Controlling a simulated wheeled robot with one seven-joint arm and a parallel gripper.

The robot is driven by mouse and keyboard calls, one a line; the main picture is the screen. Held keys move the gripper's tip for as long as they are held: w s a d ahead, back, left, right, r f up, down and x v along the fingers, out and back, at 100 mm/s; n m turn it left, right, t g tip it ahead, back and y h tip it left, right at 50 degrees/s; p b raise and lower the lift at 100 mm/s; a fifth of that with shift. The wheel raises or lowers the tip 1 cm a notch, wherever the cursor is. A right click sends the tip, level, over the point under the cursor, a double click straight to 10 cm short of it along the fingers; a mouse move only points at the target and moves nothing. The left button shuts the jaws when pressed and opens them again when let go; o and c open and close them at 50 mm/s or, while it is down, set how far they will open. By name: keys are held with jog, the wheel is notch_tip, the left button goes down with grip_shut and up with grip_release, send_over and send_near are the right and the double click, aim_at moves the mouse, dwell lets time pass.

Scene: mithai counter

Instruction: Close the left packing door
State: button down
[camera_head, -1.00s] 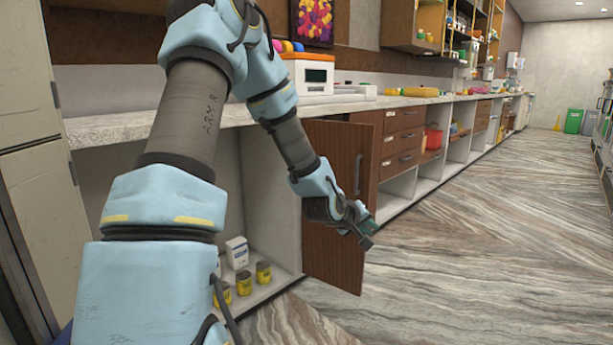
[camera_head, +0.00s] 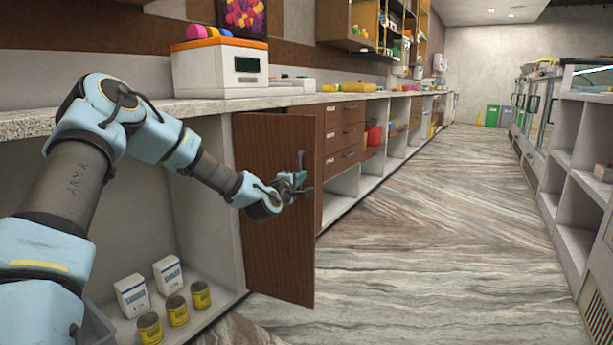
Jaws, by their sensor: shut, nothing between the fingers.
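The packing door (camera_head: 277,255) is a brown wooden panel with a vertical handle, hinged at the right side of an open cabinet (camera_head: 205,225) under the counter. It stands open, swung out toward the floor. My gripper (camera_head: 303,180) is shut and empty. It is in front of the door's upper part, near the free edge, and overlaps the handle in the picture. I cannot tell whether it touches the door. My arm reaches across the cabinet opening from the left.
Two white boxes (camera_head: 133,296) and several yellow jars (camera_head: 178,311) stand inside the cabinet. A brown drawer stack (camera_head: 343,140) is beyond the door. A white device (camera_head: 220,66) sits on the counter. The striped floor (camera_head: 440,240) to the right is clear; shelves (camera_head: 585,200) line the far right.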

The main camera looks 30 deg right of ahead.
aim_at(312, 169)
jog(key=shift+b+x, duration=0.35)
jog(key=shift+x, duration=2.2)
jog(key=shift+s+d, duration=0.1)
jog(key=shift+s, duration=0.05)
